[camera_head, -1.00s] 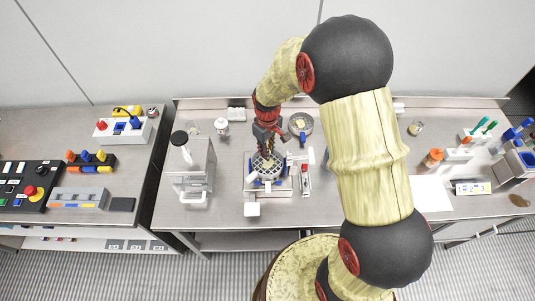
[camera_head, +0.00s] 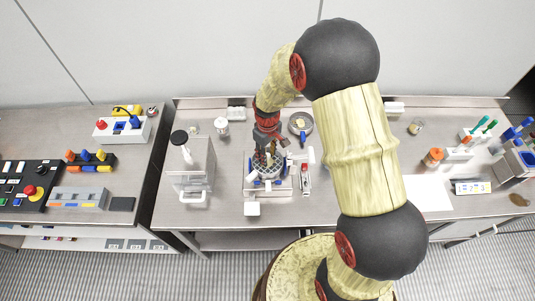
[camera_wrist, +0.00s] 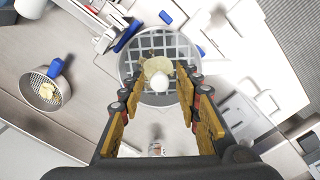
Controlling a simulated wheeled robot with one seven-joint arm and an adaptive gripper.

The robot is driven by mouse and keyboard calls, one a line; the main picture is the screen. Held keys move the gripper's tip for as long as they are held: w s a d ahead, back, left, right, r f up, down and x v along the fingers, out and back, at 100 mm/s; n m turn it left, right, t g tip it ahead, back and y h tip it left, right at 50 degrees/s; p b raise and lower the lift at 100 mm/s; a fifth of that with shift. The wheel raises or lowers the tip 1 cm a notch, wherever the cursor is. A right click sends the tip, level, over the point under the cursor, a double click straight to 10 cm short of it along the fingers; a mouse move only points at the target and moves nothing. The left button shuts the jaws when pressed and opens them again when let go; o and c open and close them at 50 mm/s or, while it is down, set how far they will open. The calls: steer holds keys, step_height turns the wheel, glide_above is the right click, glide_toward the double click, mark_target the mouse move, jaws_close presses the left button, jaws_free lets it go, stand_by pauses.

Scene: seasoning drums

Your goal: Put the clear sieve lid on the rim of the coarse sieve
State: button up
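The coarse sieve (camera_head: 268,172), a round wide-mesh grid, sits on a white stand at the bench middle; its mesh (camera_wrist: 135,62) fills the middle of the wrist view. The clear sieve lid (camera_wrist: 122,62) shows as a faint round outline over the mesh, with a white knob (camera_wrist: 160,82). I cannot tell whether it sits flat on the rim. A tan lump shows under the knob. My gripper (camera_wrist: 162,72) is open, its orange-padded fingers on either side of the knob with gaps. In the head view my gripper (camera_head: 264,157) is above the sieve and hides part of it.
A smaller round sieve (camera_wrist: 46,92) with a blue handle holds a pale lump, behind and right of the stand (camera_head: 251,208). A clear-sided machine (camera_head: 191,170) stands left, a white jar (camera_head: 222,126) behind. A red-and-white tool (camera_head: 305,180) lies close right.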

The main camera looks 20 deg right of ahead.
steer(key=s+r+m+t, duration=0.1)
steer(key=s+r, duration=0.3)
steer(key=r, duration=0.9)
steer(key=s+r+m+t, duration=0.15)
steer(key=s+r, duration=0.25)
steer(key=r, duration=0.9)
steer(key=s+r+m+t, duration=0.1)
steer(key=s+r, duration=0.2)
steer(key=s, duration=0.4)
steer(key=s+r+m+t, duration=0.1)
steer(key=s+r+t, duration=0.1)
steer(key=s+r, duration=0.2)
steer(key=s, duration=0.3)
steer(key=shift+m, duration=0.35)
